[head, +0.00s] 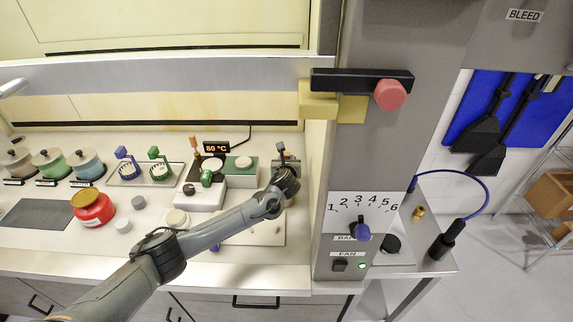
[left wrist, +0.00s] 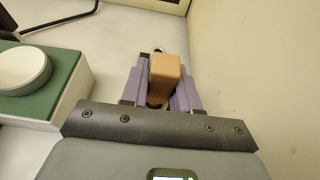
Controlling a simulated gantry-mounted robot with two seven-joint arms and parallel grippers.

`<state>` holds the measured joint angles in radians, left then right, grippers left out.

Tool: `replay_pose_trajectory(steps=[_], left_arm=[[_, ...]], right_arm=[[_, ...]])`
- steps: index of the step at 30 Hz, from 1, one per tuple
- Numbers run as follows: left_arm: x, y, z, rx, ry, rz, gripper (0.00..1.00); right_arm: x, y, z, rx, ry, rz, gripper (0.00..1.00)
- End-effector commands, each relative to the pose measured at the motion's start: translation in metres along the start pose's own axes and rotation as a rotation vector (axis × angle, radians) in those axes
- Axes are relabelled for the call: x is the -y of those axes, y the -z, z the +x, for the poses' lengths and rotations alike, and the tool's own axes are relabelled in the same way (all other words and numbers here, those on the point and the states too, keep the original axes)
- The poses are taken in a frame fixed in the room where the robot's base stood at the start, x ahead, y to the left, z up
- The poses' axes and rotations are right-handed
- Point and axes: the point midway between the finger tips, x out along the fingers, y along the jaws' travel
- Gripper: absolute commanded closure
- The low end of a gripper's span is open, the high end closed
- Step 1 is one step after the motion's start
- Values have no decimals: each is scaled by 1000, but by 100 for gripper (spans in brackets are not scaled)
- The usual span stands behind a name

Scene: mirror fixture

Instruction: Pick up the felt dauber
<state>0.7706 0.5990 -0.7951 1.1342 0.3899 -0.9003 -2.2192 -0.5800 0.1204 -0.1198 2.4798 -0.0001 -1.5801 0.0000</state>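My left gripper (head: 281,150) is at the back right of the bench, close to the side wall. In the left wrist view, its two purple-grey fingers (left wrist: 163,88) stand close on both sides of a tan, block-shaped handle (left wrist: 166,68), with no clear gap. This looks like the felt dauber; its lower end is hidden between the fingers, so I cannot tell whether it is lifted. In the head view it is mostly hidden by the gripper. A similar orange-tan upright piece (head: 194,143) stands further left. My right gripper is not in view.
A green-topped box (head: 240,165) with a white round disc is just left of the gripper; it also shows in the left wrist view (left wrist: 75,75). A red jar (head: 93,210) and several lidded pots are left. A steel pillar (head: 385,150) bounds the right.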

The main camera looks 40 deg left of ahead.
Motion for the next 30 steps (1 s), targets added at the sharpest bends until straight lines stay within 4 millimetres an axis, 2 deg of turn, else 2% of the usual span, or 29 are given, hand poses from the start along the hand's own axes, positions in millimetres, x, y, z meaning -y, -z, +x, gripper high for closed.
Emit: replay_pose_trajectory(steps=[1,3,10,14,20,30], left_arm=[[0,0,0,0,0,0,91],[0,0,0,0,0,0,99],[0,-1,0,0,0,0,100],[0,-8,-3,1,0,0,100],[0,-38,-13,4,1,-1,100],[0,-111,-40,3,0,-1,100]], right_arm=[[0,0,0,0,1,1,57],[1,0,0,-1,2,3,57],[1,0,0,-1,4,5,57],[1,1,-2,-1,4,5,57],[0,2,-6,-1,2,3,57],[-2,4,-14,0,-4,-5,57]])
